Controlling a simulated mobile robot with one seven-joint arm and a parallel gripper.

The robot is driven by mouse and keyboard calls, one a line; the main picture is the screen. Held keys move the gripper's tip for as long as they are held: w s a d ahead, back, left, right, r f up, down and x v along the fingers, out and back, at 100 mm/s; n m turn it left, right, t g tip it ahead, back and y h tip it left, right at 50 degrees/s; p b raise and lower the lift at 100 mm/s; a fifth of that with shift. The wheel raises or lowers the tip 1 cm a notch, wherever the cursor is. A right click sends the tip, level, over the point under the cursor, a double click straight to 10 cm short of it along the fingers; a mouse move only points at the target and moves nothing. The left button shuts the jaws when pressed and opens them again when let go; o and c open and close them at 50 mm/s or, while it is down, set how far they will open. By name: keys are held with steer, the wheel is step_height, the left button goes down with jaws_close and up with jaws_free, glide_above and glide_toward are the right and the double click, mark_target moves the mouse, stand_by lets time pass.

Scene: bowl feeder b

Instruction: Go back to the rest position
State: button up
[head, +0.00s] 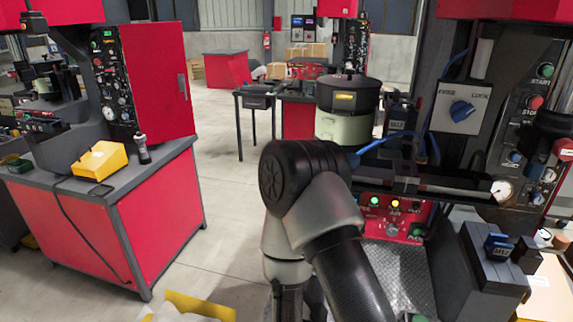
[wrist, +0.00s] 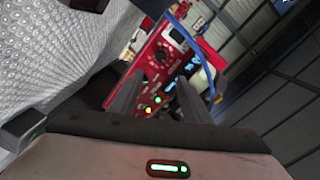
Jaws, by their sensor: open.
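My gripper (wrist: 158,97) shows in the wrist view with two dark fingers apart and nothing between them. Beyond the fingers is a red control panel (wrist: 150,58) with lit green and orange lamps. In the head view my arm rises in the middle of the picture, and the gripper itself cannot be made out. The bowl feeder (head: 348,97), a dark drum on a pale green base, stands behind my arm. The red panel with green and yellow lamps (head: 368,203) is just right of my arm.
A machine with a blue selector knob (head: 462,110) stands close at right. A grey block with blue parts (head: 492,262) is at lower right. A red workbench (head: 150,215) with a yellow box (head: 99,160) stands at left. Open floor (head: 215,170) lies between bench and arm.

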steer(key=w+a+r+n+g+y+p, duration=0.2)
steer(key=r+n+g+y, duration=0.15)
steer(key=r, duration=0.35)
steer(key=w+a+r+n+g+y+p, duration=0.1)
steer(key=w+r+n+g+y+p, duration=0.2)
steer(key=r, duration=0.5)
steer(key=s+d+r+n+g+p, duration=0.1)
steer(key=s+d+r+n, duration=0.3)
steer(key=s, duration=0.7)
steer(key=s+d+r+n+g+p, duration=0.1)
steer(key=s+d+r+n+g, duration=0.3)
steer(key=s+r, duration=0.4)
steer(key=s+n+h, duration=0.1)
steer(key=s, duration=0.2)
steer(key=shift+s+r, duration=0.15)
steer(key=shift+s, duration=0.2)
